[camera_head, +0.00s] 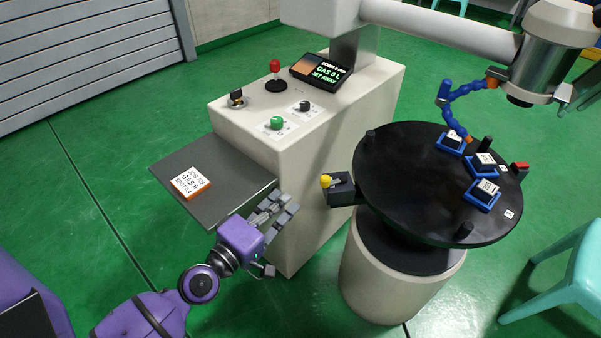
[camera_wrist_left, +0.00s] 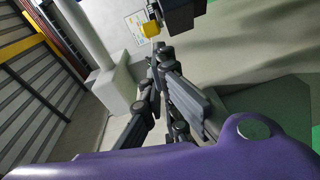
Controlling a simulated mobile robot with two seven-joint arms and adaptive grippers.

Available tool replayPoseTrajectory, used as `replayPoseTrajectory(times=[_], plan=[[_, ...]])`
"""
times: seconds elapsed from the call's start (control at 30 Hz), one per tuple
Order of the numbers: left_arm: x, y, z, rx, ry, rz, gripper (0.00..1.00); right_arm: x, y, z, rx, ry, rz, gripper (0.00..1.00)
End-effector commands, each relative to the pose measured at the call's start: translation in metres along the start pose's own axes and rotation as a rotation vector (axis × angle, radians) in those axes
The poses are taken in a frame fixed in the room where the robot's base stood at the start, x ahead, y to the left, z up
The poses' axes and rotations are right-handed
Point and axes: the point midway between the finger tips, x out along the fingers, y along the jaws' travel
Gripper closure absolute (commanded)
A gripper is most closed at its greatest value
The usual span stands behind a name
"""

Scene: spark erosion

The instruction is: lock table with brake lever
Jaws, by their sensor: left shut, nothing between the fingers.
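The round black table (camera_head: 415,180) stands on a pale cylindrical pedestal at the right. A dark block on its left rim carries the brake lever with a yellow knob (camera_head: 326,181). In the left wrist view the yellow knob (camera_wrist_left: 149,29) shows at the top, just beyond the fingertips, beside the dark block (camera_wrist_left: 185,12). My left gripper (camera_head: 288,203) is shut and empty, to the left of the lever and a little lower in the head view, apart from it. It also shows in the left wrist view (camera_wrist_left: 160,55). My right gripper is not in view.
A pale console (camera_head: 330,130) with a red-knobbed lever (camera_head: 275,67), a green button (camera_head: 277,123) and a lit display (camera_head: 322,73) stands behind my left gripper. A grey shelf (camera_head: 225,200) holds a job card (camera_head: 190,182). Blue holders (camera_head: 482,195) sit on the table.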

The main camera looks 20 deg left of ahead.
Motion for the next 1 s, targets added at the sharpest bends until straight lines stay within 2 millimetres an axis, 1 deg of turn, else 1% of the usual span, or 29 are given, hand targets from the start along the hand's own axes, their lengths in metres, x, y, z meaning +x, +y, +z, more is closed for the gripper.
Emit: replayPoseTrajectory(times=[0.1, 0.17, 0.47, 0.57, 0.67, 1.0], plan=[[0.0, 0.004, -0.007, -0.117, 0.032, 0.013, 1.0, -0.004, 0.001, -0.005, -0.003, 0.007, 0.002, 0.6], [-0.001, 0.005, -0.01, -0.148, 0.043, 0.018, 1.0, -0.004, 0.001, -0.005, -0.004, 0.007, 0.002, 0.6], [-0.001, 0.004, -0.01, -0.155, 0.043, 0.017, 1.0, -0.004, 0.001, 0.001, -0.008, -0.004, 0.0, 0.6], [0.002, 0.005, -0.011, -0.154, 0.043, 0.017, 1.0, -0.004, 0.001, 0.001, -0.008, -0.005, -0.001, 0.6], [0.012, 0.007, -0.011, -0.154, 0.043, 0.02, 1.0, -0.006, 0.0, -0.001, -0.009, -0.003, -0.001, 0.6], [0.072, 0.008, -0.014, -0.152, 0.042, 0.02, 1.0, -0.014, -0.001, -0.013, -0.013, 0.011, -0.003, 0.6]])
